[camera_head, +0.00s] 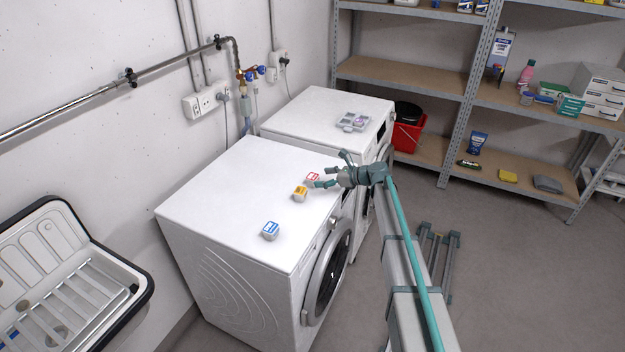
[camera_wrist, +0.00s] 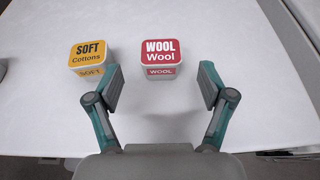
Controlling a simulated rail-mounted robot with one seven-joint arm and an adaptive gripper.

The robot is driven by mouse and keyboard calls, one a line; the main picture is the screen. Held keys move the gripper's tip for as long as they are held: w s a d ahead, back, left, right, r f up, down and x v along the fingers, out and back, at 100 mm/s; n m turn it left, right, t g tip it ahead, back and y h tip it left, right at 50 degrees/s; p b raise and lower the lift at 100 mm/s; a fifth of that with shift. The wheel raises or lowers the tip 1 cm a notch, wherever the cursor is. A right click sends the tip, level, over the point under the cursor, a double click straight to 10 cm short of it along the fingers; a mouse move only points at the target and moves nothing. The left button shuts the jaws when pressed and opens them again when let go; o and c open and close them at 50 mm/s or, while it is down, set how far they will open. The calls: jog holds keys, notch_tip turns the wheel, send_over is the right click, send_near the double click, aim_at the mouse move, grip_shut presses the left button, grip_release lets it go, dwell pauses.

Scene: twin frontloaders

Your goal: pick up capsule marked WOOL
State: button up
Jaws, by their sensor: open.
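The WOOL capsule (camera_wrist: 161,58) is a small box with a red label and white edges, upright on the white machine top. In the head view the red-labelled capsule (camera_head: 313,178) sits near the right edge of the nearer washing machine. My gripper (camera_wrist: 160,88) is open, its two fingers spread to the left and right, with the capsule ahead of it between their lines. In the head view my gripper (camera_head: 331,169) is at the right of the capsule. A yellow SOFT Cottons capsule (camera_wrist: 90,58) stands to the left, just outside my left finger; it also shows in the head view (camera_head: 300,193).
A blue-labelled capsule (camera_head: 270,231) stands nearer on the same washing machine (camera_head: 215,205). A grey tray (camera_head: 353,122) lies on the second machine (camera_head: 318,112). A sink (camera_head: 65,270) is at left, a red bucket (camera_head: 407,135) and shelves (camera_head: 400,75) behind. The machine top is otherwise clear.

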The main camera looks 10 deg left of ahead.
aim_at(314, 177)
jog(key=shift+p+x, duration=0.8)
jog(key=shift+x, duration=1.2)
jog(key=shift+r, duration=0.1)
jog(key=c, duration=1.1)
jog(key=shift+r, duration=0.1)
